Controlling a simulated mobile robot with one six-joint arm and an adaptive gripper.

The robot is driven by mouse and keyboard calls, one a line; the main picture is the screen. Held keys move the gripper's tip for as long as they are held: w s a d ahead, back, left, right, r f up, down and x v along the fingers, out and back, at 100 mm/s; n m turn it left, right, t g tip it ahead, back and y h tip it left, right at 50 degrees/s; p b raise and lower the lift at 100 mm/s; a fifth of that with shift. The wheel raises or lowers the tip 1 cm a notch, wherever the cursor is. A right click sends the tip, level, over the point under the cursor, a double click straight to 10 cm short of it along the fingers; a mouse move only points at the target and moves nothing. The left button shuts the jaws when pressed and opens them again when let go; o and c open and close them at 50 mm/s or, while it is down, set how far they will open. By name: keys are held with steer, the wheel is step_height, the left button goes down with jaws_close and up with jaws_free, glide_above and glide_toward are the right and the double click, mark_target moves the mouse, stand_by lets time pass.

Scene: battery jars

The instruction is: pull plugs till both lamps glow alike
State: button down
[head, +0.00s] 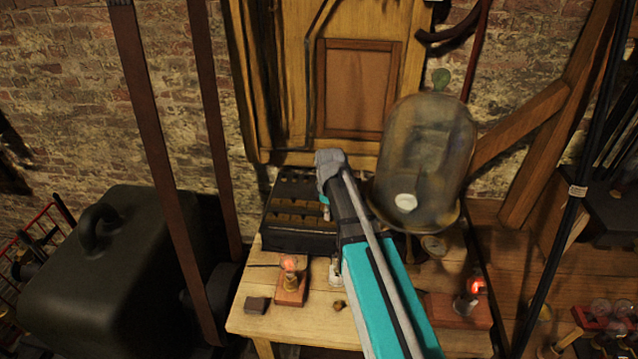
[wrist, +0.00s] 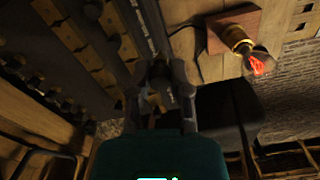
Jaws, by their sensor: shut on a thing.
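The black plug box (head: 283,243) with brass bars stands at the back of the wooden table. My gripper (wrist: 160,85) is at the box's edge and shut on a small plug whose body is mostly hidden between the fingers. I cannot tell whether the plug is still seated. The left lamp (head: 290,265), on a red-brown base, glows a pale orange-red; a lamp also glows red in the wrist view (wrist: 258,62). The right lamp (head: 476,287) glows a brighter red.
A glass bell jar (head: 428,150) stands close to the right of my arm. A dark block (head: 256,304) and a small brass-brown piece (head: 340,305) lie on the table front (head: 300,326). A large dark-green case (head: 110,265) stands at left, behind brown straps.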

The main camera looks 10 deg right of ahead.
steer(key=w+m, duration=0.3)
steer(key=w, duration=1.1)
steer(key=shift+w+f+b, duration=0.4)
steer(key=shift+f, duration=0.05)
steer(key=shift+d+f, duration=0.1)
steer(key=shift+f, duration=0.1)
steer(key=shift+f+b, duration=2.25)
steer(key=shift+b, duration=0.2)
steer(key=shift+s, duration=0.15)
steer(key=shift+f+b, duration=1.3)
steer(key=shift+c, duration=2.4)
jaws_free()
